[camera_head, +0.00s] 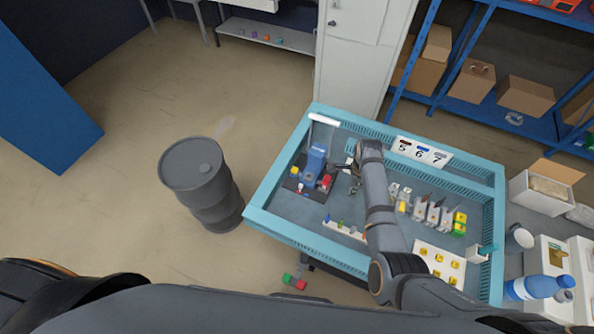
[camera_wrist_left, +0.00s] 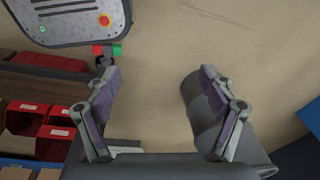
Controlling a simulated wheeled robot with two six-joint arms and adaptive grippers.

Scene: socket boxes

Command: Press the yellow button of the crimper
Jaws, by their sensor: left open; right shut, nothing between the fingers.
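The crimper is the small blue machine (camera_head: 314,163) with red parts, standing on the left part of the teal-rimmed workbench (camera_head: 262,215) in the head view.
Several small devices (camera_head: 432,213) stand right of my right arm, near a white board with yellow pieces (camera_head: 437,262). A number sign (camera_head: 423,152) is at the back. A grey barrel (camera_head: 203,185) stands left of the bench. Red bins (camera_wrist_left: 43,133) show in the left wrist view.

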